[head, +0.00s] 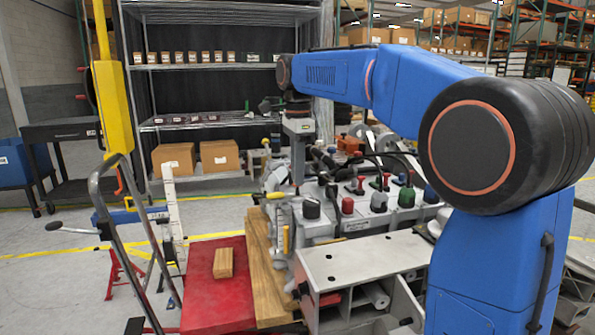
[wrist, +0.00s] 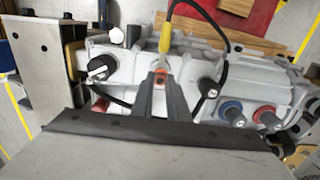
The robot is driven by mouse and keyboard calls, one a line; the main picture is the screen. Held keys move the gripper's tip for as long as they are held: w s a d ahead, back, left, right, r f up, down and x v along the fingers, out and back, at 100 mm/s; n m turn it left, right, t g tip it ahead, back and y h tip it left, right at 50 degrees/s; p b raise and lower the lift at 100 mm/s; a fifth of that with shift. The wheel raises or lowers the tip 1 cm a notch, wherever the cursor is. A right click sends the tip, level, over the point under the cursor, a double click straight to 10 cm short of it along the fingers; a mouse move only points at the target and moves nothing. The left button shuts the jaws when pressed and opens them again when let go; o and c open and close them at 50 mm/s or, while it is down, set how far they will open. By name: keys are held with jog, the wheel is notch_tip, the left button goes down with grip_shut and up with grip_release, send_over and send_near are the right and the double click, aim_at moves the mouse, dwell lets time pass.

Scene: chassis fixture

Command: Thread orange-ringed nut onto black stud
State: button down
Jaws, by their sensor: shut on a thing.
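My gripper (wrist: 159,80) is shut on the orange-ringed nut (wrist: 158,75). A small patch of orange shows between the dark fingertips, over the grey chassis housing (wrist: 130,55). In the head view my gripper (head: 298,175) points straight down at the left end of the chassis, and the nut cannot be made out there. I cannot pick out the black stud with certainty. A small black fitting (wrist: 206,86) sits on the housing to the right of the fingertips, apart from them. Whether the nut touches anything below it is hidden by the fingers.
A black knob (wrist: 101,69) is left of the fingers; blue (wrist: 231,111) and red (wrist: 268,119) caps are at right. A yellow-ended black cable (wrist: 165,38) rises just beyond the fingertips. A metal bracket (wrist: 42,45) stands at left. A red table (head: 205,285) holds a wood block (head: 223,263).

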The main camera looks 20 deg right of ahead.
jog(key=shift+f, duration=0.45)
jog(key=shift+f, duration=0.25)
jog(key=shift+f, duration=0.25)
dwell(0.4)
jog(key=n, duration=0.5)
jog(key=shift+f, duration=0.15)
jog(key=n, duration=0.5)
